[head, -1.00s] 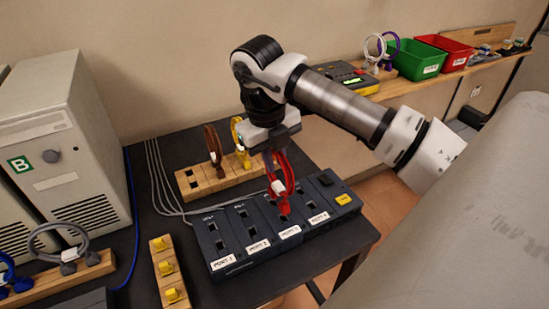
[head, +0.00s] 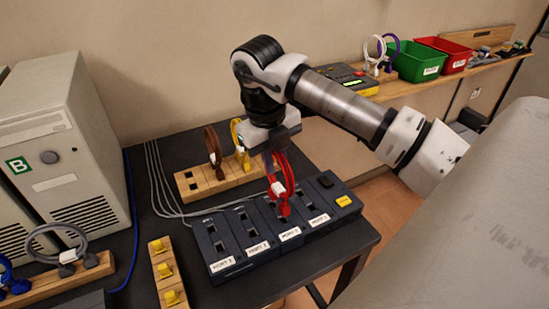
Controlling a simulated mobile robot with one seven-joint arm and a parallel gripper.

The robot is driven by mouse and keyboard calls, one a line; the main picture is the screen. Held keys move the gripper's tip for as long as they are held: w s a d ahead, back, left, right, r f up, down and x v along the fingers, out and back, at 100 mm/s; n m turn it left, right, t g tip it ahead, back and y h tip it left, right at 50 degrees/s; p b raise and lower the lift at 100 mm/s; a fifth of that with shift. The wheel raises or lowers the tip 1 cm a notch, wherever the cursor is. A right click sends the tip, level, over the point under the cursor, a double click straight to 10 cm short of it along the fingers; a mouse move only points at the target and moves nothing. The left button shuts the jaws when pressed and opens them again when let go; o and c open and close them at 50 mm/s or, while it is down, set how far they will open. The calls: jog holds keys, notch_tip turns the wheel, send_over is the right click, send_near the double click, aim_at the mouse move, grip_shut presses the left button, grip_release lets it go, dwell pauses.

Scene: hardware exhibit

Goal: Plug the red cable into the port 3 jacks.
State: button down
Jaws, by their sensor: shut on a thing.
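The red cable (head: 287,184) is a coiled loop with red plugs and a white tag, hanging upright under my gripper (head: 270,150). My gripper is shut on the red cable; its fingertips are mostly hidden by the wrist and the loop. The cable's lower plug is over the port 3 module (head: 290,234) of the dark blue port block (head: 233,262). I cannot tell whether the plugs touch or enter the jacks. The port 1, 2 and 4 modules beside it show empty dark jacks.
A wooden rack (head: 205,184) with brown (head: 212,145) and yellow (head: 237,132) cables stands behind the block. A wooden strip with yellow plugs (head: 165,268) lies to its left. A grey computer case (head: 70,150) stands at left. Grey cables run behind the block.

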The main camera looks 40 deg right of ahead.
jog(key=shift+f+b, duration=1.05)
jog(key=shift+b, duration=0.8)
dwell(2.2)
dwell(0.4)
jog(key=c, duration=0.7)
grip_release()
jog(key=shift+w+a+r+p, duration=0.15)
jog(key=shift+r+p, duration=0.6)
jog(key=shift+r, duration=0.5)
jog(key=shift+s+a+r+p, duration=0.1)
jog(key=shift+a+r+p, duration=0.1)
jog(key=shift+r+p, duration=0.8)
jog(key=shift+w+a+r+p, duration=0.15)
jog(key=shift+r+p, duration=0.3)
jog(key=shift+r, duration=1.05)
jog(key=shift+s, duration=0.1)
